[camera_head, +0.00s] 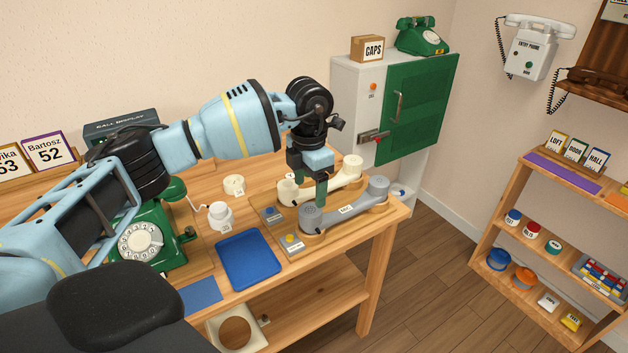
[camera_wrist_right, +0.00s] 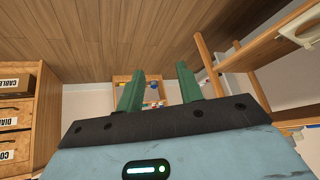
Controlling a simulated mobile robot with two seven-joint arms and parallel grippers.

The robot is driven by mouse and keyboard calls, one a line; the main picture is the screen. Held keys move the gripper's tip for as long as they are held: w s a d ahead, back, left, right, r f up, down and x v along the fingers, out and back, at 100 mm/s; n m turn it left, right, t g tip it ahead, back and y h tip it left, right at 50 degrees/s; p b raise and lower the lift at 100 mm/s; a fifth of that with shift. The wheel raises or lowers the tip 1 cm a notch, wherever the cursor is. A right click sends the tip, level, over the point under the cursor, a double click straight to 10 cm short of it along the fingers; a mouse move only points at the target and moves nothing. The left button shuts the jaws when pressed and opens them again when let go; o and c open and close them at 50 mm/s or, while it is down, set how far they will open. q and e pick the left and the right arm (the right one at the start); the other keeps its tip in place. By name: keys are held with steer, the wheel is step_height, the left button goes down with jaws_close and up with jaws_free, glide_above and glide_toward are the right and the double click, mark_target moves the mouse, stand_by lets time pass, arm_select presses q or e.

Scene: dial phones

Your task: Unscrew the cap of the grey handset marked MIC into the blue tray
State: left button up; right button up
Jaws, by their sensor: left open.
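The grey handset (camera_head: 345,206) lies on a wooden cradle near the right end of the workbench. Its near-left end has a round grey cap (camera_head: 310,216), and a small label sits at its middle, too small to read surely. The empty blue tray (camera_head: 248,262) lies to the left of it on the bench. My left gripper (camera_head: 318,198) points down just above the capped end, open, with nothing seen between its fingers. Contact with the cap cannot be told. My right gripper (camera_wrist_right: 160,95) shows only in the right wrist view, open and empty, away from the bench.
A cream handset (camera_head: 345,175) lies just behind the grey one. A green dial phone (camera_head: 145,240) and white pieces (camera_head: 220,215) are farther left. A shelf (camera_head: 555,195) stands right.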

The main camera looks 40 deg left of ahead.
mark_target(310, 210)
arm_select(q)
steer(key=shift+f, duration=0.35)
steer(key=shift+f+b, duration=0.9)
steer(key=shift+f, duration=1.8)
steer(key=m, duration=0.4)
steer(key=shift+m, duration=0.6)
